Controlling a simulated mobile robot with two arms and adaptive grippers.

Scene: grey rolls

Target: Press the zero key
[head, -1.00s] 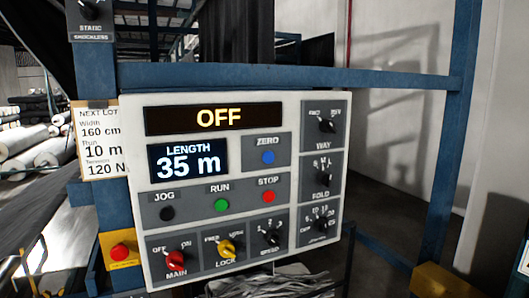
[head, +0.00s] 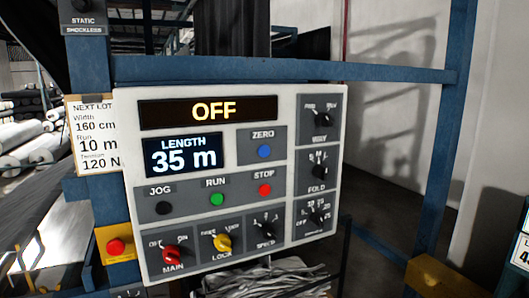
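The blue ZERO key (head: 264,151) sits on the white control panel (head: 328,150), right of the LENGTH display (head: 183,155), which reads 35 m. The wide display (head: 208,111) above reads OFF. Below are a black JOG button (head: 164,208), a green RUN button (head: 217,199) and a red STOP button (head: 265,189). Neither of my grippers shows in the head view, and nothing covers the ZERO key.
Along the panel's bottom are the red MAIN knob (head: 171,252), yellow LOCK knob (head: 222,243) and black SPEED knob (head: 267,231). A red button on a yellow box (head: 116,247) is at left. A blue frame (head: 400,73) surrounds the panel.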

